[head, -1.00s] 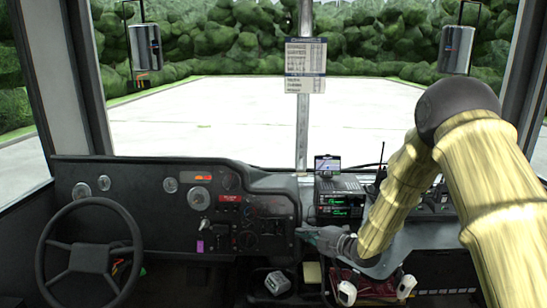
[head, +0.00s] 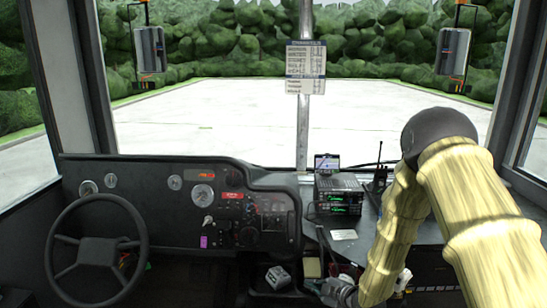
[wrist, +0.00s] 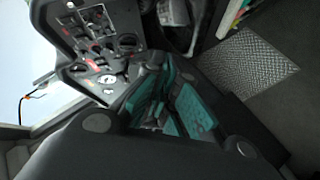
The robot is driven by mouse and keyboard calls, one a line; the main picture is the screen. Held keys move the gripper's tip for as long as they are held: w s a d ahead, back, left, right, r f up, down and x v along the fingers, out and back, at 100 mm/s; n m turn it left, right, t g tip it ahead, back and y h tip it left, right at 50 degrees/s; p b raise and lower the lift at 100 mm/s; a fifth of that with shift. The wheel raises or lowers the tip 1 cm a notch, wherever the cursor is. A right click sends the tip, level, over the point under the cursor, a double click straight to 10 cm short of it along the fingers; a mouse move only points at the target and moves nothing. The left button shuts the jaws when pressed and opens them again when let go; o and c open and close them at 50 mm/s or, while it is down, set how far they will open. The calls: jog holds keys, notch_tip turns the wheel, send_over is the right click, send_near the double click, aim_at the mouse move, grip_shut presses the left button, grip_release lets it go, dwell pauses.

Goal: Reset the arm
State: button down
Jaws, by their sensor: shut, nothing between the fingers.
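My arm, in a pale yellow sleeve with a dark elbow, comes in from the right of the head view and bends down to the dashboard's lower edge. My gripper (head: 318,287) is low in the centre, pointing left, in front of the lower console. In the wrist view my gripper (wrist: 160,92) shows as dark fingers with teal pads. It is shut and empty. The fingers are apart from the gauge panel, which lies beyond them in the wrist view (wrist: 100,40). Part of the gripper is hidden by the frame's bottom edge and the forearm in the head view.
The steering wheel (head: 97,265) stands at the left, before the gauge panel (head: 235,215). A radio stack (head: 338,197) and small screen (head: 327,163) sit on the dashboard. A pale box-like item (head: 278,277) lies left of my gripper. A centre post (head: 303,125) holds a notice.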

jog(key=s+d+f+m+g+h, duration=0.25)
jog(key=s+f+m, duration=0.25)
jog(key=s+f, duration=0.55)
jog(key=s+d+f+m+g+h, duration=0.25)
jog(key=s+f+m, duration=0.35)
jog(key=s, duration=0.7)
jog(key=s+d+f+m+g+h, duration=0.1)
jog(key=s+d+m+g, duration=0.1)
jog(key=s, duration=1.1)
jog(key=s+d+f+m+g+h, duration=0.1)
jog(key=s+d+f+m+g, duration=0.1)
jog(key=s, duration=1)
jog(key=m+g, duration=0.1)
jog(key=m, duration=0.1)
jog(key=shift+s+d+f+m+h, duration=0.15)
jog(key=shift+s+f+m+h, duration=0.15)
jog(key=shift+s, duration=0.05)
